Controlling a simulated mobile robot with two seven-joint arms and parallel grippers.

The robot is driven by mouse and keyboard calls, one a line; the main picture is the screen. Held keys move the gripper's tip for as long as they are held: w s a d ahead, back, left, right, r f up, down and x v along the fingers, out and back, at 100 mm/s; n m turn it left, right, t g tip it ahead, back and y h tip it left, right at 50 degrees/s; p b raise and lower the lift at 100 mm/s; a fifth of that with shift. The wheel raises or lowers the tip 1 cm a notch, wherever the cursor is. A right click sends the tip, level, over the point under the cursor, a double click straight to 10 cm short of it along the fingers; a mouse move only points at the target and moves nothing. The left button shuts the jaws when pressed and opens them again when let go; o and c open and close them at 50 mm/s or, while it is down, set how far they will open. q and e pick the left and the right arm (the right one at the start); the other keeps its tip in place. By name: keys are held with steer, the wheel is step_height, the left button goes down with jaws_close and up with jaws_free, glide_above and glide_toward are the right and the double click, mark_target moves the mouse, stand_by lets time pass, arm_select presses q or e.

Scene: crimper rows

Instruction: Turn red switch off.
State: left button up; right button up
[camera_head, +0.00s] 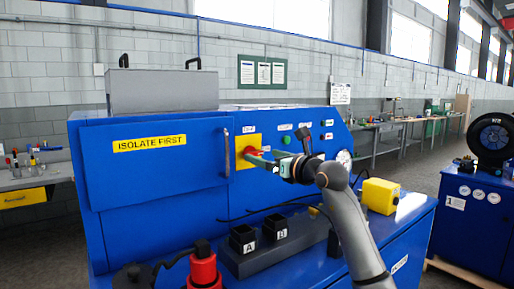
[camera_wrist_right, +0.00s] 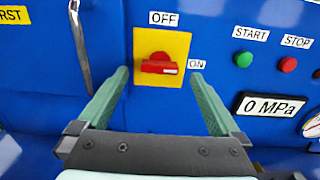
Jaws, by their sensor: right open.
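The red switch (camera_head: 250,151) is a rotary knob on a yellow plate (camera_wrist_right: 146,42) on the blue cabinet front. In the right wrist view the red knob (camera_wrist_right: 158,66) lies horizontal, its pointer end toward the "ON" label (camera_wrist_right: 196,64) on the right. The "OFF" label (camera_wrist_right: 164,18) is above the plate. My right gripper (camera_head: 259,160) is open in front of the switch. In the wrist view its green fingers (camera_wrist_right: 160,76) stand to either side of the plate, with nothing between them in grip. I cannot tell how close the fingertips are to the panel. My left gripper is not in view.
A green START button (camera_wrist_right: 243,59), a red STOP button (camera_wrist_right: 287,64) and a "0 MPa" display (camera_wrist_right: 272,105) are right of the switch. A door handle (camera_head: 226,153) is left.

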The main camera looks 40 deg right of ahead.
mark_target(256, 153)
steer(key=shift+w+d+p, duration=0.2)
steer(key=shift+w+p, duration=0.25)
steer(key=shift+w, duration=1.6)
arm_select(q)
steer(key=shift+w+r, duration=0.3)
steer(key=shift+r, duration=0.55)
arm_select(e)
steer(key=c, duration=1.4)
